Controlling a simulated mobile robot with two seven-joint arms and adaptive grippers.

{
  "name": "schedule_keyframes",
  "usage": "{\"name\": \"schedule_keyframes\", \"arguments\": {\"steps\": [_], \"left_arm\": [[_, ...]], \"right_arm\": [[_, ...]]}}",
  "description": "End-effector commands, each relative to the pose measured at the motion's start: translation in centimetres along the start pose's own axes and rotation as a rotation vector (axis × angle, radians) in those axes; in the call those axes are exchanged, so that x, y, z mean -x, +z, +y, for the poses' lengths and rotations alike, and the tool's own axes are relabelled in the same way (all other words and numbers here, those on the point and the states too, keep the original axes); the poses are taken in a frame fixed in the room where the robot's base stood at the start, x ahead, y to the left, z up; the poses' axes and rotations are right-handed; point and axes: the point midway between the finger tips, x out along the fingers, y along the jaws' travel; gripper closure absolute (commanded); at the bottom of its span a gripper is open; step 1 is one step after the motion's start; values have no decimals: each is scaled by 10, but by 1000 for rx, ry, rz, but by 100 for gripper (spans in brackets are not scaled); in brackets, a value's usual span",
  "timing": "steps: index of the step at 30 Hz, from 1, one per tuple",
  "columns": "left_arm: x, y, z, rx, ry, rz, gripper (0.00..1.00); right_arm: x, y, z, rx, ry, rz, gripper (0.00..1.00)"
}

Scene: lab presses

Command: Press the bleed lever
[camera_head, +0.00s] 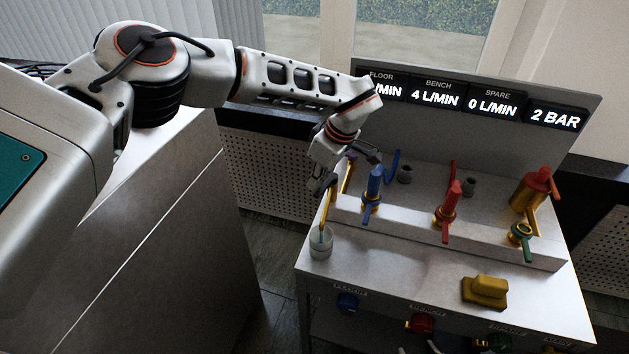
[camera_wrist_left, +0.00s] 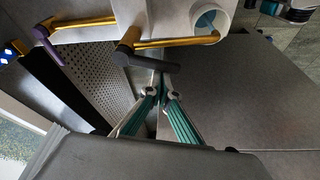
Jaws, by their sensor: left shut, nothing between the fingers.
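A dark grey lever (camera_wrist_left: 150,62) sits on a brass spout (camera_wrist_left: 180,41) in the left wrist view; it looks like the bleed lever, but no label shows. The brass spout also shows in the head view (camera_head: 326,208), at the bench's left end above a small cup (camera_head: 320,246). The cup shows in the wrist view too (camera_wrist_left: 225,8), with teal inside. My left gripper (camera_head: 325,183) is shut and empty, close to the lever. In the wrist view its fingertips (camera_wrist_left: 160,92) are just below the lever; I cannot tell whether they touch. My right gripper is not in view.
On the bench (camera_head: 400,262) stand a blue lever (camera_head: 374,183), a red lever (camera_head: 449,200), a green lever (camera_head: 526,248) and a yellow block (camera_head: 485,291). A display panel (camera_head: 480,100) reads 4 L/MIN, 0 L/MIN and 2 BAR. A purple handle (camera_wrist_left: 47,45) is near the spout.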

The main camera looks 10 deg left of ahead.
Motion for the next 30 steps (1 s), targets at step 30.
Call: {"name": "schedule_keyframes", "arguments": {"steps": [30], "left_arm": [[52, -1, 14, -1, 5, 2, 100]], "right_arm": [[-4, 8, -1, 0, -1, -2, 60]]}}
